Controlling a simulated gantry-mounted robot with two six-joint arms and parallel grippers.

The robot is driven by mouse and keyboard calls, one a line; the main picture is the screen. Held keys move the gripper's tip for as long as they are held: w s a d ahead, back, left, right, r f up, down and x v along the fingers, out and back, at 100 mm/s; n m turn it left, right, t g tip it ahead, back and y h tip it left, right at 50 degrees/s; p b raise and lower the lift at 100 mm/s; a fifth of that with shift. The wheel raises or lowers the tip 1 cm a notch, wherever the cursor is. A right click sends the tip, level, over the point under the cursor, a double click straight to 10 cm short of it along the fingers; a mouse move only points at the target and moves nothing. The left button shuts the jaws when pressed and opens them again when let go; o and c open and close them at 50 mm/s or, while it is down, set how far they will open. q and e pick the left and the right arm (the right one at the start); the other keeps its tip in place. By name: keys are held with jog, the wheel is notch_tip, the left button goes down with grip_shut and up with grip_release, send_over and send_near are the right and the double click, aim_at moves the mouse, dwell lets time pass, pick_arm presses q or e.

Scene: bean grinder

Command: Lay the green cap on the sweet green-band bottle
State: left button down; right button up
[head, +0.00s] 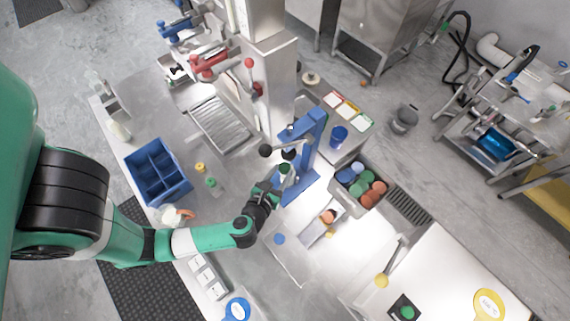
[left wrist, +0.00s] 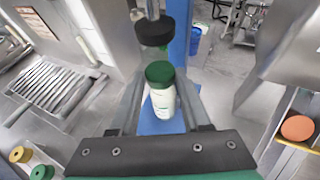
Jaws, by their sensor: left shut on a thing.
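My left gripper (head: 277,184) is shut on a white bottle (head: 285,170) at the blue press (head: 312,135). In the left wrist view the bottle (left wrist: 164,108) stands upright between the fingers (left wrist: 163,98), over the blue press base (left wrist: 158,126). A dark green cap (left wrist: 160,72) sits on top of the bottle and looks level. The black press head (left wrist: 154,31) is above the cap, with a small gap visible. The bottle's band is mostly hidden by the fingers. My right gripper is not in view.
A yellow-topped piece (head: 200,168) and a green-topped piece (head: 211,183) stand on the counter to the left. A blue divided bin (head: 186,187) is further left. A bin of coloured caps (head: 337,190) is right of the press. The press lever (head: 266,151) sticks out leftward.

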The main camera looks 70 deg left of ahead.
aim_at(285, 165)
pick_arm(q)
jog(key=w+a, duration=0.2)
jog(key=shift+w+a, duration=0.15)
jog(key=shift+a, duration=0.2)
jog(key=shift+d+f, duration=0.15)
jog(key=shift+f, duration=0.6)
jog(key=shift+f+b, duration=0.55)
jog(key=shift+f, duration=0.1)
jog(key=shift+c, duration=1.8)
grip_release()
